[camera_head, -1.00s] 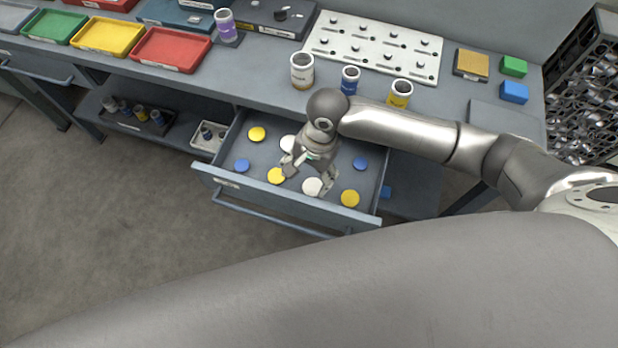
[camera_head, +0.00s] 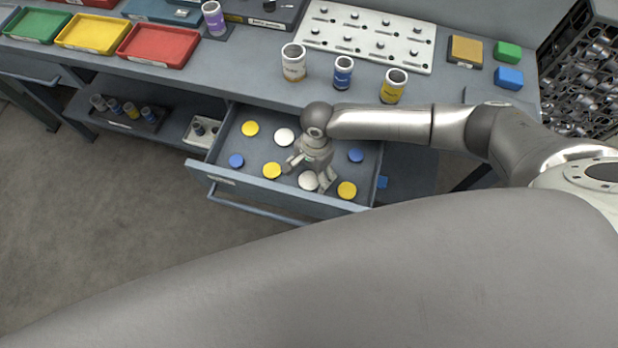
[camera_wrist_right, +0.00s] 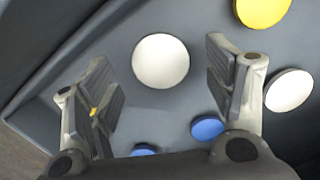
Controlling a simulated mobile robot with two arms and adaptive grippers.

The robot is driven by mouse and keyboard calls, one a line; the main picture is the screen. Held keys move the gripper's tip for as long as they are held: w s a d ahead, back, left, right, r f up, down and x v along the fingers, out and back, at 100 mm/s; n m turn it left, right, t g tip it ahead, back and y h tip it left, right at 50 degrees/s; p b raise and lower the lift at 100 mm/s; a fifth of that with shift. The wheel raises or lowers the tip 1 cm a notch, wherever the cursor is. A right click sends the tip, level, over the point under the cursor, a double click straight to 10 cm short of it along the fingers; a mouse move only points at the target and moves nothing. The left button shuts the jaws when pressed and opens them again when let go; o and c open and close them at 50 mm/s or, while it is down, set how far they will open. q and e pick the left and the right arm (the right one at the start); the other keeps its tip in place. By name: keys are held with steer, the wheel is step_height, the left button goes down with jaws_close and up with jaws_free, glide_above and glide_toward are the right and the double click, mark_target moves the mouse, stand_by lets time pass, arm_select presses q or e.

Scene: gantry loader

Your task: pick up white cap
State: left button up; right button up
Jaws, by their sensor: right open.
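A white cap (camera_head: 308,180) lies in the open drawer, near its front wall, and shows between the fingers of my right gripper (camera_head: 309,174). That gripper is open, above the drawer floor, with nothing held. In the right wrist view a white cap (camera_wrist_right: 160,60) lies between and beyond the open fingers (camera_wrist_right: 165,85), with no visible contact. A second white cap (camera_head: 284,136) lies farther back in the drawer; a white cap also shows at the right of the wrist view (camera_wrist_right: 288,90). My left gripper is not in view.
The drawer (camera_head: 225,180) also holds yellow caps (camera_head: 272,171) and blue caps (camera_head: 236,161). On the bench above stand a white jar (camera_head: 293,63), a blue jar (camera_head: 343,73) and a yellow jar (camera_head: 392,87). A white pegged plate (camera_head: 366,38) lies behind them.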

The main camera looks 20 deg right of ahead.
steer(key=shift+a+f, duration=0.15)
steer(key=shift+f, duration=0.6)
steer(key=c, duration=0.9)
steer(key=shift+r, duration=0.1)
step_height(320, 180, up, 10)
steer(key=shift+f, duration=0.1)
step_height(320, 180, up, 5)
steer(key=p, duration=0.6)
glide_above(310, 179)
steer(key=shift+f, duration=0.2)
stand_by(0.3)
